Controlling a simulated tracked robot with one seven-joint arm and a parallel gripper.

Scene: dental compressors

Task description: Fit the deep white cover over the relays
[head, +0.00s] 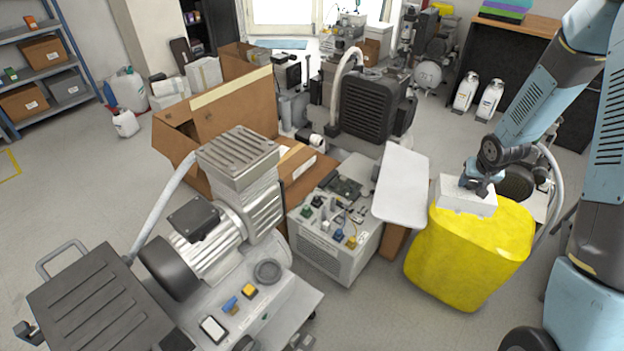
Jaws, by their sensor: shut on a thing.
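The deep white cover (466,202) is a small white box shape at the right of the head view, right at the top of a yellow container. My gripper (477,187) is above it and shut on its upper part. I cannot tell whether the cover touches the yellow top. The relays are small and hard to make out; small parts show in the open top of a grey control box (327,252) in the middle. A flat white panel (401,186) stands tilted at that box's right side, between the opening and my gripper.
The yellow container (465,262) stands on the floor right of the control box. A compressor with a grey motor (215,235) fills the left foreground. A black finned compressor (372,105) and an open cardboard box (225,112) stand behind.

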